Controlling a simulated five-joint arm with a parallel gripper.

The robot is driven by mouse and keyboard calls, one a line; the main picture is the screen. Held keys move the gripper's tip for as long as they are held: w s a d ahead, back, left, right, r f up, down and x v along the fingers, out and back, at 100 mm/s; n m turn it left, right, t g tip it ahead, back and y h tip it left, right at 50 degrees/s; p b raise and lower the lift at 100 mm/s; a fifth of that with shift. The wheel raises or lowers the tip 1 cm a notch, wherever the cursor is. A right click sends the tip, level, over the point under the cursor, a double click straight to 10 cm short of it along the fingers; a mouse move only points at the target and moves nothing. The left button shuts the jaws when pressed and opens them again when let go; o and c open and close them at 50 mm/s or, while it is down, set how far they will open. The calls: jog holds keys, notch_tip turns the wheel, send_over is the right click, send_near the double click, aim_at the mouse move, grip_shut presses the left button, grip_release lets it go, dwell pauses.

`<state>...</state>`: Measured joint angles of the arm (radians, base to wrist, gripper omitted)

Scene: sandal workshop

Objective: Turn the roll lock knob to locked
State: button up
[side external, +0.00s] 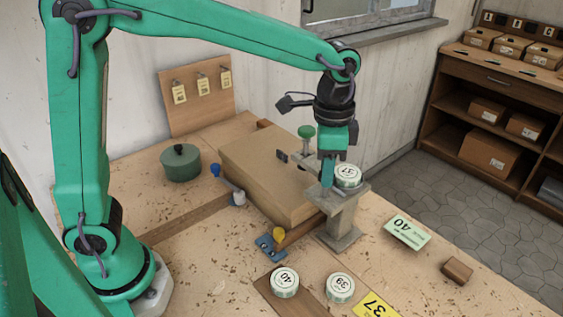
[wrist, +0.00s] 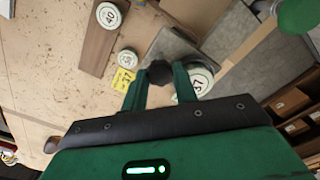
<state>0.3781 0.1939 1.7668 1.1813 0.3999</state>
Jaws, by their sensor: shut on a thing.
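My gripper (side external: 327,184) points down at the left end of a grey stand (side external: 343,222). In the wrist view my gripper's fingertips (wrist: 160,77) are shut on a dark rounded knob (wrist: 159,69) beside the stand's grey top. The fingers hide this knob in the side view. I cannot read a lock mark on it, so its turned position is unclear. A round tin marked 37 (side external: 347,175) sits on the stand, just right of my gripper; it also shows in the wrist view (wrist: 203,79), partly behind a finger.
A large brown block (side external: 262,172) lies left of the stand. Tins 40 (side external: 284,281) and 39 (side external: 340,287) stand in front. A green pot (side external: 181,163) stands at the back left.

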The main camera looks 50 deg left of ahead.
jog(key=shift+n, duration=0.4)
jog(key=n, duration=0.3)
jog(key=shift+n, duration=0.3)
jog(key=n, duration=0.9)
jog(key=shift+n, duration=2.3)
jog(key=o, duration=1)
jog(key=shift+c, duration=0.2)
